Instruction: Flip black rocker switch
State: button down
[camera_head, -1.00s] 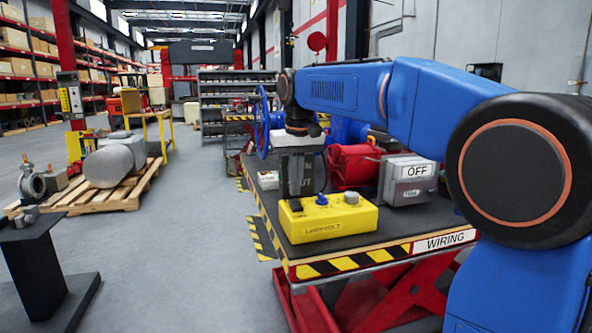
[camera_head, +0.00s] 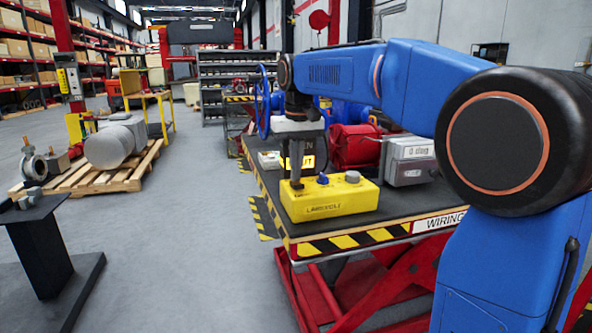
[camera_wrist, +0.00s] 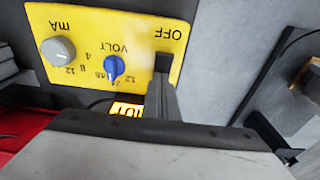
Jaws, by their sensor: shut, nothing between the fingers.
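The yellow control box (camera_head: 330,198) lies on the near end of the dark-topped table. Its panel shows in the wrist view (camera_wrist: 92,20), with a grey mA knob (camera_wrist: 58,51), a blue VOLT knob (camera_wrist: 114,67) and an OFF mark. The black rocker switch (camera_wrist: 163,61) is beside the OFF mark, partly hidden by my fingertips. My gripper (camera_head: 297,184) is shut and empty, pointing down at the box's left end. In the wrist view my gripper (camera_wrist: 164,76) is at the switch; I cannot tell whether it touches or which way the switch is tilted.
A lit yellow-orange sign (camera_head: 309,162) is just behind my gripper. A blue handwheel (camera_head: 263,104) is farther back.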

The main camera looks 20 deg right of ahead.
jog(key=shift+s, duration=0.2)
jog(key=shift+s+r, duration=0.15)
jog(key=shift+s, duration=0.45)
notch_tip(320, 180, up, 14)
jog(key=s, duration=0.2)
dwell(0.4)
jog(key=shift+s, duration=0.1)
